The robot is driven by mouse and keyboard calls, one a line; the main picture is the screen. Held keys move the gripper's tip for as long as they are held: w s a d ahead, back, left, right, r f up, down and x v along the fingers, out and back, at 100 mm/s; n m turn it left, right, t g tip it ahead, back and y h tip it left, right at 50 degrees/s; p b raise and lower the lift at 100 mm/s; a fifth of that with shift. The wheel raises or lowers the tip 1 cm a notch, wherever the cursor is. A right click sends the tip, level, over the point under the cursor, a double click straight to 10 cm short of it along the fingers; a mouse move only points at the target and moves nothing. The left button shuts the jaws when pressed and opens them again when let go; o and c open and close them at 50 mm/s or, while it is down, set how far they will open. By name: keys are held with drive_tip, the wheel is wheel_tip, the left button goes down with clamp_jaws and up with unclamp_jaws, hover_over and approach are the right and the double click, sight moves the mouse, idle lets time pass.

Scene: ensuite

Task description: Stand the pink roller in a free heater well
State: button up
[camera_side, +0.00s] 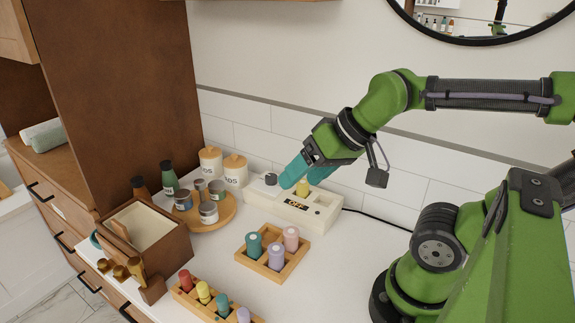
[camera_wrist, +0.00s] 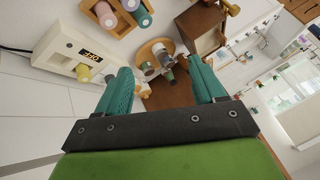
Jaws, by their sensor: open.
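The pink roller (camera_side: 291,238) stands upright in a square wooden tray (camera_side: 270,270), beside a teal roller (camera_side: 254,246) and a lavender roller (camera_side: 276,256). It also shows at the top of the wrist view (camera_wrist: 105,15). The white heater (camera_side: 322,222) stands behind the tray against the tiled wall; its display reads OFF in the wrist view (camera_wrist: 62,45). A yellow roller (camera_side: 303,189) stands in the heater, and a grey piece (camera_side: 270,179) is at its left end. My gripper (camera_side: 299,182) is open and empty above the heater; its teal fingers (camera_wrist: 160,66) partly hide the heater top.
A wooden rack (camera_side: 212,308) at the front holds several coloured rollers. A round wooden tray (camera_side: 205,220) with jars, lidded canisters (camera_side: 235,170) and an open wooden box (camera_side: 150,235) stand to the left. Clear counter lies right of the square tray.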

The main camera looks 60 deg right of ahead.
drive_tip(key=n+g+h, duration=0.2)
drive_tip(key=n+g, duration=0.5)
drive_tip(key=n, duration=0.6)
hover_over(291, 231)
wheel_tip(291, 231, down, 5)
wheel_tip(291, 231, down, 16)
drive_tip(key=shift+a+f, duration=0.1)
drive_tip(key=shift+f, duration=0.1)
drive_tip(key=shift+c, duration=0.5)
